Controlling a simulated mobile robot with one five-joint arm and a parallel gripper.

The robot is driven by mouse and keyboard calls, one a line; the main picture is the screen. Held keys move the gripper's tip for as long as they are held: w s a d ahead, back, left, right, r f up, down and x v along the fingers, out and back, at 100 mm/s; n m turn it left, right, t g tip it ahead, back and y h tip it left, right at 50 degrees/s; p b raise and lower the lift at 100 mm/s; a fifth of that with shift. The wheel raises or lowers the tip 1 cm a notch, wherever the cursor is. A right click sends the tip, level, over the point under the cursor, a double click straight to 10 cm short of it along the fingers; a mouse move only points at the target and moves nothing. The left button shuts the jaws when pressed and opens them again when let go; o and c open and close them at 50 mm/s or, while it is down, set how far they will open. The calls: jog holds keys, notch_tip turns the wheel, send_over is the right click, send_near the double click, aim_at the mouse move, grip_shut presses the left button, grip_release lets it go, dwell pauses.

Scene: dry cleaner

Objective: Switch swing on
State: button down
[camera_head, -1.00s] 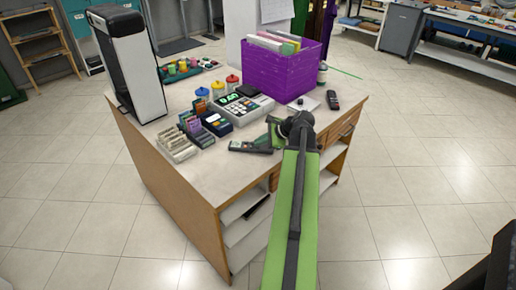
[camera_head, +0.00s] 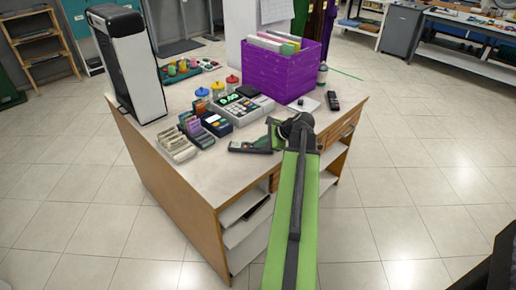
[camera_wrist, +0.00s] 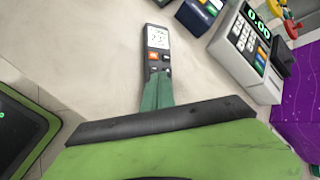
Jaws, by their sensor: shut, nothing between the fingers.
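A dark handheld device (camera_wrist: 158,45) lies on the counter, with a pale screen showing digits and an orange button below it. No thing is labelled as the swing, so I cannot tell whether this device is it. In the head view the device (camera_head: 240,147) lies near the counter's front, left of my wrist. My gripper (camera_wrist: 157,78) is shut and empty, its green fingers at the device's lower end. I cannot tell whether they touch it. The gripper (camera_head: 264,143) also shows in the head view. The device's lower end is partly hidden by the fingers.
A cash register (camera_head: 238,107) with a lit green display stands behind the device. A card terminal (camera_head: 217,124) and trays of tags (camera_head: 176,143) are to the left. A purple crate (camera_head: 285,72) and a black handset (camera_head: 333,100) are behind and right. The counter's front left (camera_head: 215,175) is clear.

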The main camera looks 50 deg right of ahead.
jog(key=shift+r+p, duration=0.6)
jog(key=shift+r, duration=0.1)
notch_tip(320, 180, up, 5)
jog(key=p, duration=0.5)
dwell(0.3)
